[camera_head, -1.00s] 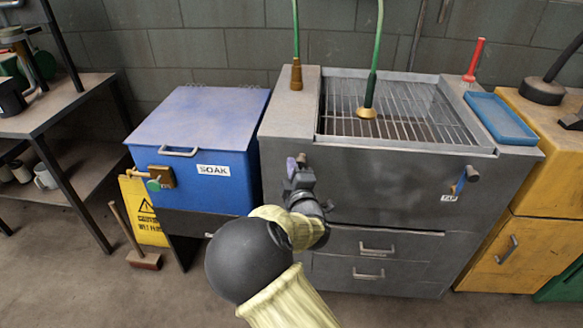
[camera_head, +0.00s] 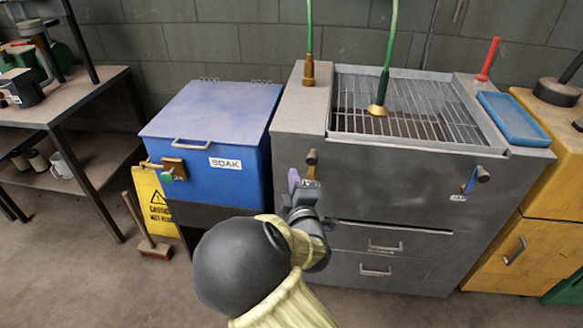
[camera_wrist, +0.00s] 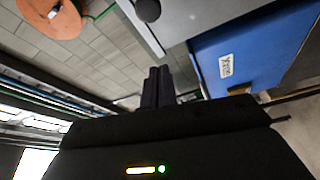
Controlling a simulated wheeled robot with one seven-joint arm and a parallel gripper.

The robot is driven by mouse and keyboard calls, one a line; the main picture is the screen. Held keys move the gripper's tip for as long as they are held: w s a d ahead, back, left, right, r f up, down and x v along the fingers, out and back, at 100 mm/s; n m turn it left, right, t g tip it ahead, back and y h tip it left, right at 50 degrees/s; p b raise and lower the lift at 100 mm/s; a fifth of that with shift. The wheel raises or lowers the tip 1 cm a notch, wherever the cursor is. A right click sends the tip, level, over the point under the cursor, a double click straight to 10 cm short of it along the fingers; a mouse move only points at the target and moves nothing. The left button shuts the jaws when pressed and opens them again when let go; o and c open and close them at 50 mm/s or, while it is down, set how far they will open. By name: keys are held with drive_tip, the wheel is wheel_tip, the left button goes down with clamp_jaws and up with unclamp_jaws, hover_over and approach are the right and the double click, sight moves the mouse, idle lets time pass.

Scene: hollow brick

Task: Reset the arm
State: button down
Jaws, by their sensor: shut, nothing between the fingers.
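My gripper (camera_wrist: 157,86) is shut, with its two dark fingers side by side and nothing between them in the wrist view. In the head view my arm reaches forward from the bottom middle, and its dark wrist end stands in front of the grey sink cabinet's left part. The fingertips are hard to make out there. The grey cabinet (camera_head: 400,200) has a knob (camera_head: 311,157) with a purple lever (camera_head: 293,180) just beyond my wrist. I cannot tell whether my gripper touches the lever.
A blue SOAK bin (camera_head: 225,165), lid closed, stands left of the cabinet. A blue tray (camera_head: 513,120) lies at the cabinet's right edge. A yellow floor sign (camera_head: 152,205), a brush (camera_head: 150,247) and a shelf table (camera_head: 60,100) are at left. Floor at lower left is clear.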

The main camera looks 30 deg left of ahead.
drive_tip(key=shift+v, duration=1.1)
drive_tip(key=shift+w, duration=0.15)
drive_tip(key=w+d+f+m+g+h, duration=0.1)
drive_tip(key=w+d+f+m+h, duration=0.2)
drive_tip(key=d, duration=0.5)
drive_tip(key=w+d+f+m+g+h, duration=0.1)
drive_tip(key=w+d+m+h, duration=0.1)
drive_tip(key=d+m+h, duration=0.35)
drive_tip(key=w+d+f+m+g+h, duration=0.15)
drive_tip(key=d+m, duration=0.25)
drive_tip(key=d, duration=0.6)
drive_tip(key=s+d+r+m+g+h, duration=0.1)
drive_tip(key=s+d+m+g, duration=0.35)
drive_tip(key=s+d, duration=0.45)
drive_tip(key=s+d+r+m+g+h, duration=0.1)
drive_tip(key=s+d+m+g, duration=0.45)
drive_tip(key=d, duration=0.65)
wheel_tip(320, 180, up, 26)
drive_tip(key=s+t+p, duration=0.1)
drive_tip(key=s+p, duration=0.1)
drive_tip(key=p, duration=2.4)
drive_tip(key=shift+s+m+t, duration=0.2)
drive_tip(key=shift+m+t, duration=0.15)
